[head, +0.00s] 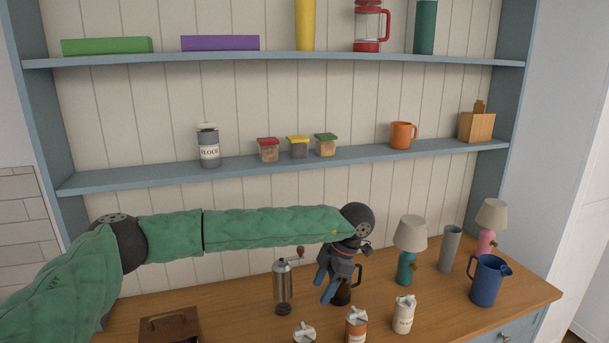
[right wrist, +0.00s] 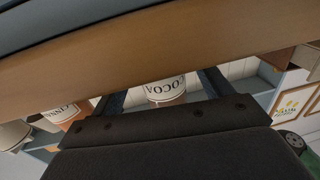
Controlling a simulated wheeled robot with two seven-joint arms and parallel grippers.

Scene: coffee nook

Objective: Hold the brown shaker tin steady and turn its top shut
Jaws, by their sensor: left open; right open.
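The brown shaker tin, labelled COCOA, shows upside down in the right wrist view (right wrist: 165,91), with its lower part behind the wooden counter edge. In the head view only its whitish top (head: 305,333) shows at the bottom edge. I cannot tell how far its top is turned. My left gripper (head: 326,284) is open and empty, above the counter behind the tin and to its right, in front of a dark jug. My right gripper (right wrist: 163,88) is open; the tin appears between its fingers but beyond them, apart. It is out of the head view.
An orange-brown tin (head: 356,326) and a white tin (head: 403,315) stand right of the shaker tin. A steel grinder (head: 283,288) stands behind it, and a dark jug (head: 343,292) is by my left gripper. A brown box (head: 170,326) is at left.

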